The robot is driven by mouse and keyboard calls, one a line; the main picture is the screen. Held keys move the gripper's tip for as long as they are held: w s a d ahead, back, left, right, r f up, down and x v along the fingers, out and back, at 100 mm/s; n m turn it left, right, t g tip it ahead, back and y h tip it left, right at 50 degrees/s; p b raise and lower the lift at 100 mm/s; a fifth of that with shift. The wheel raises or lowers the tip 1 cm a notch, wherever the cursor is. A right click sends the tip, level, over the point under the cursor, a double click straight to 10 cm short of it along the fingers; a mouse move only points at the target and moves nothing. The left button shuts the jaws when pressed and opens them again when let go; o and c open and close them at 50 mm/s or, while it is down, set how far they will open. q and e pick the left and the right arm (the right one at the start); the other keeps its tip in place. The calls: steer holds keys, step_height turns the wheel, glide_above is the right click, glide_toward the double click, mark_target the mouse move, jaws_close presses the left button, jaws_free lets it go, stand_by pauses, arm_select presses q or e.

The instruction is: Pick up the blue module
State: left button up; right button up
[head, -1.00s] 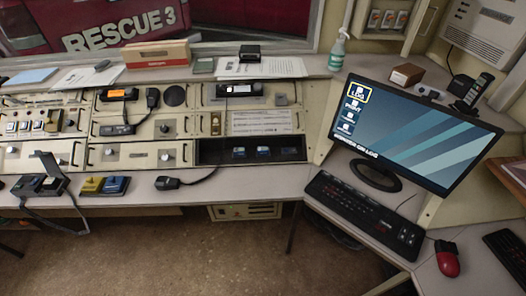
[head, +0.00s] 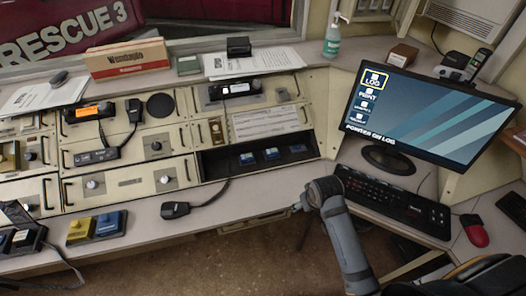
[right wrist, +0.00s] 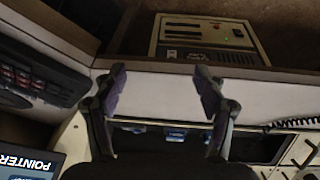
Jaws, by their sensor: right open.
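A blue module (head: 110,223) lies on the desk's front ledge at the left of the head view, touching or close beside a yellow module (head: 82,227). Three small blue-topped units (head: 271,154) sit in a dark recessed bay (head: 218,166) of the console; blurred blue units (right wrist: 175,135) also show between the fingers in the right wrist view. My right gripper (head: 298,207) is at the desk's front edge, right of the blue module and below the bay. The right wrist view shows its fingers (right wrist: 160,92) apart with nothing between them.
A handset microphone (head: 175,210) with a cord lies on the ledge between the blue module and my right gripper. A monitor (head: 430,115), keyboard (head: 390,205) and red mouse (head: 474,230) stand at the right. A black charger (head: 22,238) is left of the yellow module.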

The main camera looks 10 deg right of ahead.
steer(key=w+r, duration=0.1)
steer(key=w, duration=0.4)
steer(key=w+a+r, duration=0.1)
steer(key=w, duration=0.2)
steer(key=shift+w+r, duration=0.3)
steer(key=shift+w, duration=0.05)
steer(key=y, duration=0.1)
glide_toward(272, 151)
steer(key=x, duration=0.3)
steer(key=shift+w+d+f, duration=0.1)
steer(key=shift+w+f, duration=0.1)
steer(key=shift+f, duration=0.05)
steer(key=x, duration=0.5)
steer(key=shift+f, duration=0.1)
steer(key=shift+s+t, duration=0.1)
steer(key=shift+t, duration=0.2)
steer(key=c, duration=1.3)
